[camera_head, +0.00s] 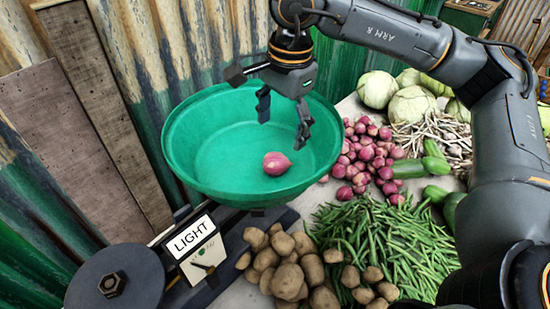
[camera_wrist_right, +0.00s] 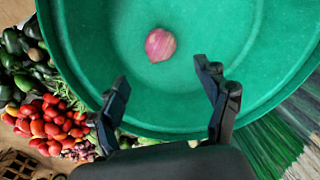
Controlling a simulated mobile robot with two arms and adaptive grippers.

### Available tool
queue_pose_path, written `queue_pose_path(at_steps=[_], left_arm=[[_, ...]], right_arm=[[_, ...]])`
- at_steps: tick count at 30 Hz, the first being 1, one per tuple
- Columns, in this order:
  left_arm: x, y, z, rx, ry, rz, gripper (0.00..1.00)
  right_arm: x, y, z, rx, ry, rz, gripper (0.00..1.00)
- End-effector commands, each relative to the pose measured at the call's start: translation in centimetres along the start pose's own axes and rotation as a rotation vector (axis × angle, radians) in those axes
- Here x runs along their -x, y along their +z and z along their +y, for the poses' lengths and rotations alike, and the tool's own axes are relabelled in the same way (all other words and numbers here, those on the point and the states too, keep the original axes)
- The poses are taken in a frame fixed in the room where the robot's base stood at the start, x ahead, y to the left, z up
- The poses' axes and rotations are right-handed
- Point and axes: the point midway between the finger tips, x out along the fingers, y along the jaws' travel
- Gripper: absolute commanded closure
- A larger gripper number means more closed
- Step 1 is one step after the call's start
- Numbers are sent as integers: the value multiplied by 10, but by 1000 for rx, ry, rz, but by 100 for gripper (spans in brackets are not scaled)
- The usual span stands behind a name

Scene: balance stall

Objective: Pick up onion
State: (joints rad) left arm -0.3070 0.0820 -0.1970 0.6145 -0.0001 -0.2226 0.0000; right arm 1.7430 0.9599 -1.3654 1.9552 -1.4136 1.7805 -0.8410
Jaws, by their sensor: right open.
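A single pink-red onion (camera_head: 277,163) lies in the green bowl (camera_head: 190,135) of the balance, toward its right side. It also shows in the right wrist view (camera_wrist_right: 160,45), beyond the fingertips. My right gripper (camera_head: 284,120) is open and empty above the bowl, with the onion below its fingers and apart from them. In the right wrist view its two fingers (camera_wrist_right: 163,78) are spread, and the onion sits beyond the gap between them. A heap of similar red onions (camera_head: 372,155) lies on the table right of the bowl. My left gripper is not in view.
Potatoes (camera_head: 290,265), green beans (camera_head: 385,240), cucumbers (camera_head: 435,165) and cabbages (camera_head: 378,90) crowd the table. A corrugated wall (camera_head: 160,60) stands close behind the bowl.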

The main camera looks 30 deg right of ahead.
Motion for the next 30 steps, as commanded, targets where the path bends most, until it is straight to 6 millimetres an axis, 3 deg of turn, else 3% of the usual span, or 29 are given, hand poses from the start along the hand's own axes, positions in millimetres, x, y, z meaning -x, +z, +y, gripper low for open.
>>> queue_pose_path(at_steps=[6, 13, 21, 30], left_arm=[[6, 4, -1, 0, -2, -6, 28], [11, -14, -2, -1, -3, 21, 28], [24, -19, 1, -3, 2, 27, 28], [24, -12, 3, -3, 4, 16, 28]], right_arm=[[-36, 0, 0, -1, 1, -2, 25], [-51, 2, 0, 0, 2, -2, 25], [-90, 4, 0, -1, 2, -4, 25], [-96, 4, 0, -1, -1, -3, 25]])
